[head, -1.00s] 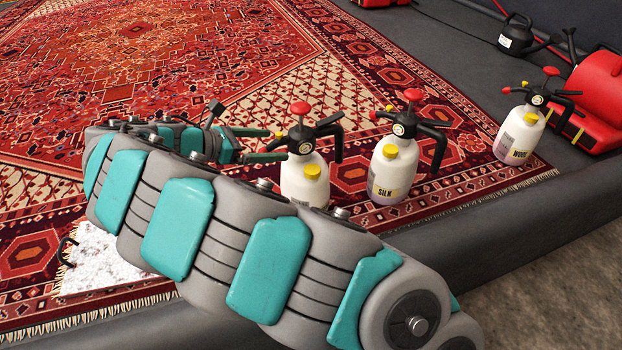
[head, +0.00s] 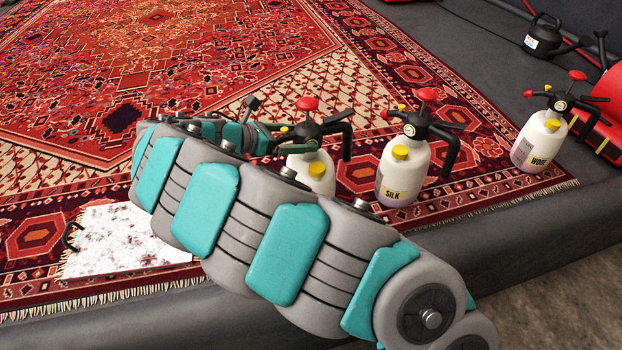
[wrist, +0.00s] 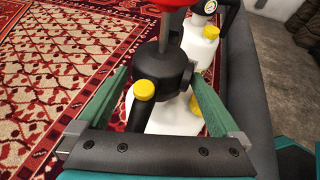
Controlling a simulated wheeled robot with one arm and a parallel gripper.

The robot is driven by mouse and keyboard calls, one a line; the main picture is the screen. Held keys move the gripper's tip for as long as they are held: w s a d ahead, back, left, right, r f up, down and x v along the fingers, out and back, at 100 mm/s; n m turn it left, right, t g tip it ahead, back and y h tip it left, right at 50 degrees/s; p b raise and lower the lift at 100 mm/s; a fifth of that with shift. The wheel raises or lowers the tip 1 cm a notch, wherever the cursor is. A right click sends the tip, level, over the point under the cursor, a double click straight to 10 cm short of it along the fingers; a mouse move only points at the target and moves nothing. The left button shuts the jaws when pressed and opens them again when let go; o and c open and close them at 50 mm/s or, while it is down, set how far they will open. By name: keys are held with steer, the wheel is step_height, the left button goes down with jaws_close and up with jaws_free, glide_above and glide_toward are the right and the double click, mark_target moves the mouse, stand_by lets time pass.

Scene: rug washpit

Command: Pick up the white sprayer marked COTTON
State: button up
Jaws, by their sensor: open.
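A white sprayer (head: 318,185) with a black head, red knob and yellow cap stands on the rug, leftmost of three. My arm hides its lower part, and no label shows on it. My gripper (head: 287,140) is open at its black head. In the wrist view the green fingers of my gripper (wrist: 162,75) lie either side of the head of this sprayer (wrist: 163,118), with nothing clamped. A similar sprayer marked SILK (head: 400,172) stands to its right. One marked WOOL (head: 538,142) stands farther right. I read no COTTON label.
The patterned red rug (head: 150,60) fills the floor. A dark raised kerb (head: 500,235) runs along its near right edge.

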steer(key=shift+w+d+f, duration=0.3)
steer(key=shift+w+d, duration=0.1)
steer(key=shift+d, duration=0.15)
jaws_close()
stand_by(0.5)
